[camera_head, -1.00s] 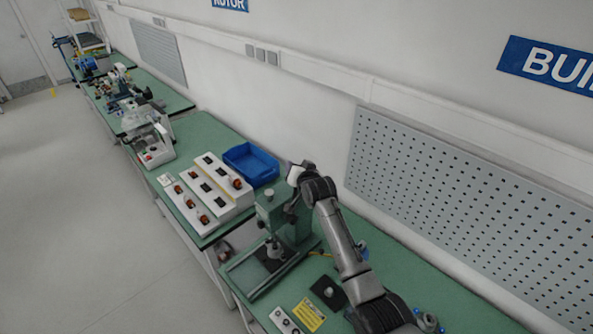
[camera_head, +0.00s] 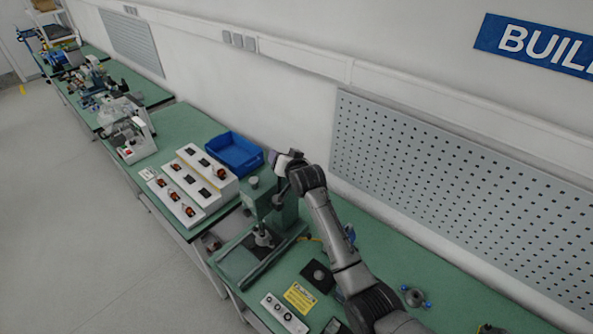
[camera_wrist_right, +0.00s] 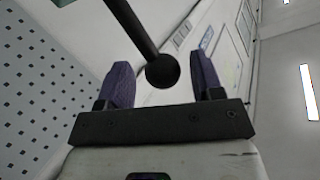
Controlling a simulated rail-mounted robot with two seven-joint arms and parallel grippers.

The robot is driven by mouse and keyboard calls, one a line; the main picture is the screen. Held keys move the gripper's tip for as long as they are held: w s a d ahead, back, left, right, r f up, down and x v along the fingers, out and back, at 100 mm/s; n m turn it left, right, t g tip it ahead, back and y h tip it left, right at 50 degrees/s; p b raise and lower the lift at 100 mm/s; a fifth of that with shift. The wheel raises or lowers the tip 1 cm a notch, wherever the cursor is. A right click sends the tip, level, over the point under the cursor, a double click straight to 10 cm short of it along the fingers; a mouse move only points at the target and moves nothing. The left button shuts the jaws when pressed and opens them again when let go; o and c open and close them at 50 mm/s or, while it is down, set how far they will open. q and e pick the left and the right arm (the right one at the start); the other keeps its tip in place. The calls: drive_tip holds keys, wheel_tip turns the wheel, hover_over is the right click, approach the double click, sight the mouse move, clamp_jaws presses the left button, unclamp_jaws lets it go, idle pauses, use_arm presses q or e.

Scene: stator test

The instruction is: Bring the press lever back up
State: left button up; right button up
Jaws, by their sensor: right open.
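The green press (camera_head: 257,197) stands on the near bench, with a dark round fixture (camera_head: 263,238) on its base. In the right wrist view, the press lever (camera_wrist_right: 133,28) is a black rod ending in a ball knob (camera_wrist_right: 162,71). The knob sits between the two purple fingers of my right gripper (camera_wrist_right: 162,78), with gaps on both sides. The gripper is open. In the head view, my right wrist is beside and above the press head and hides most of the lever. My left gripper is not in view.
A blue bin (camera_head: 234,153) and white trays (camera_head: 190,192) with copper-coloured parts are left of the press. A black pad (camera_head: 318,276), a yellow label (camera_head: 299,297) and a button box (camera_head: 284,313) lie near the front. A pegboard wall (camera_head: 450,190) is behind.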

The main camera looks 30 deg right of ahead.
drive_tip(key=b+v, duration=0.1)
drive_tip(key=v, duration=1)
drive_tip(key=shift+b, duration=0.35)
drive_tip(key=shift+s, duration=0.1)
